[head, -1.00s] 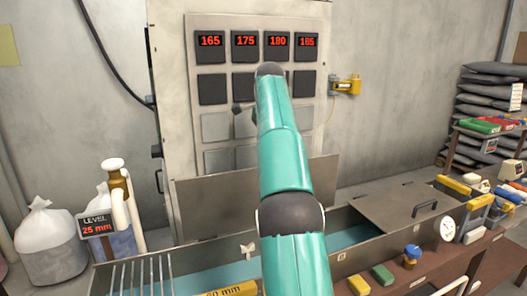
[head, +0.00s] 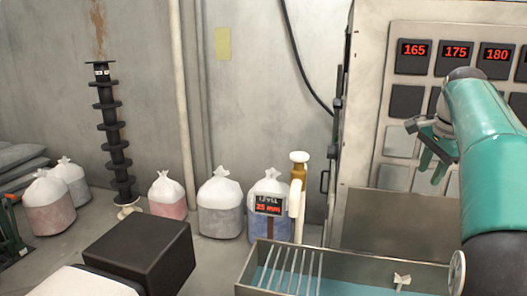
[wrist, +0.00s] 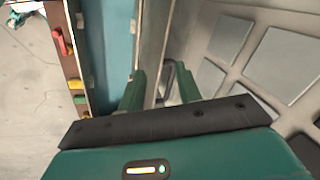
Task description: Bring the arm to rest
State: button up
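My teal arm (head: 492,150) reaches in from the right edge in the head view, in front of the grey panel cabinet. My gripper (head: 432,163) hangs at its end, with its green fingers pointing down in front of the cabinet's lower squares. In the wrist view my gripper (wrist: 161,82) shows two green fingers standing apart, with no object clearly held between them. A narrow grey shape shows in the gap; I cannot tell how far beyond the fingers it is.
The panel cabinet (head: 372,158) carries red number displays. A metal tank (head: 345,255) with blue liquid stands below it. A level display (head: 268,205), several tied bags (head: 219,205) and a black ribbed column (head: 112,135) stand left. A dark box (head: 140,255) is in the near foreground.

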jog(key=s+a+f+n, duration=0.1)
jog(key=s+a+n, duration=0.45)
jog(key=a, duration=0.45)
jog(key=s+a+f+n+t, duration=0.1)
jog(key=s+a+f+n, duration=0.4)
jog(key=s+a+f, duration=0.2)
jog(key=s+a+f+n+t, duration=0.1)
jog(key=s+a+f+n, duration=0.5)
jog(key=s, duration=0.8)
notch_tip(320, 180, down, 5)
jog(key=shift+a+r+y, duration=0.1)
jog(key=shift+a+y, duration=0.2)
jog(key=shift+a, duration=0.95)
jog(key=shift+s, duration=0.15)
